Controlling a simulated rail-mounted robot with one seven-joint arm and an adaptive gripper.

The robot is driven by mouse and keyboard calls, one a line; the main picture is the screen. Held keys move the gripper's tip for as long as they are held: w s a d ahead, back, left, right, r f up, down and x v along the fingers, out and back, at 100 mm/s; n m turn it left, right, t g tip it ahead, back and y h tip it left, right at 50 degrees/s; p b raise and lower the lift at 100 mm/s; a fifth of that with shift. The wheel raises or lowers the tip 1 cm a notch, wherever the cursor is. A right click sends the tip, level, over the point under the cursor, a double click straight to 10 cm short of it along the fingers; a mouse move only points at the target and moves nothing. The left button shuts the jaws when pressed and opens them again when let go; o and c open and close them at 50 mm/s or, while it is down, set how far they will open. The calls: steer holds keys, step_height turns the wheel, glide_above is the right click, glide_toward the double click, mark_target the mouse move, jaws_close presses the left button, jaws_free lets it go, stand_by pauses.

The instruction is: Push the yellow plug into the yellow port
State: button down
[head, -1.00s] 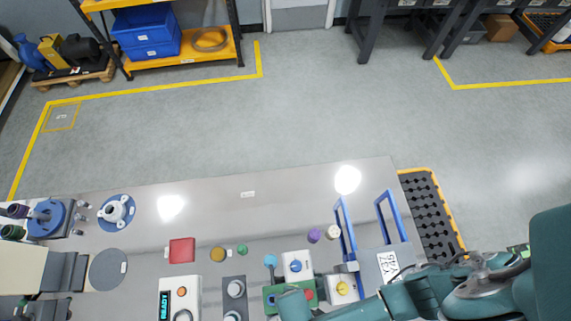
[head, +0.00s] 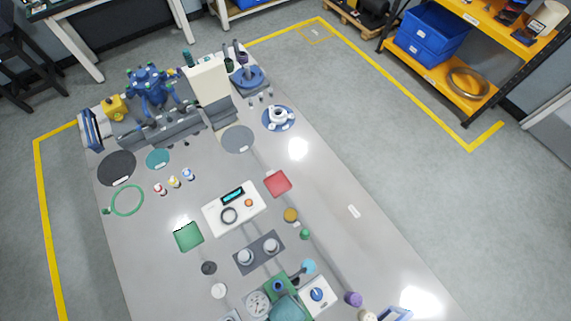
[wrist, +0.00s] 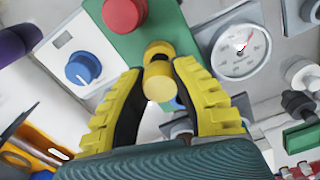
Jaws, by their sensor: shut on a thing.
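In the wrist view, my gripper (wrist: 159,67) has its two yellow-and-black fingers closed on the yellow plug (wrist: 159,88), a short cylinder seen nearly end-on. Just beyond the plug is a yellow ring-shaped part, which looks like the yellow port (wrist: 158,48), on a green block (wrist: 147,30). A dark gap shows between plug and ring; I cannot tell whether they touch. In the head view the green block (head: 270,288) is partly covered by my teal arm, and the plug, port and fingers are hidden.
On the green block stands a red round part (wrist: 124,12). A white box with a blue knob (wrist: 83,68) is to its left, and a pressure gauge (wrist: 240,50) to its right. A purple piece (head: 353,299) and a grey two-knob panel (head: 259,252) are nearby.

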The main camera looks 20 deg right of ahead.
steer(key=shift+f+b, duration=0.75)
steer(key=shift+f, duration=0.55)
steer(key=c, duration=0.9)
jaws_free()
steer(key=shift+r, duration=0.15)
step_height(320, 180, up, 7)
steer(key=p, duration=0.8)
steer(key=shift+r, duration=0.1)
steer(key=shift+f, duration=0.2)
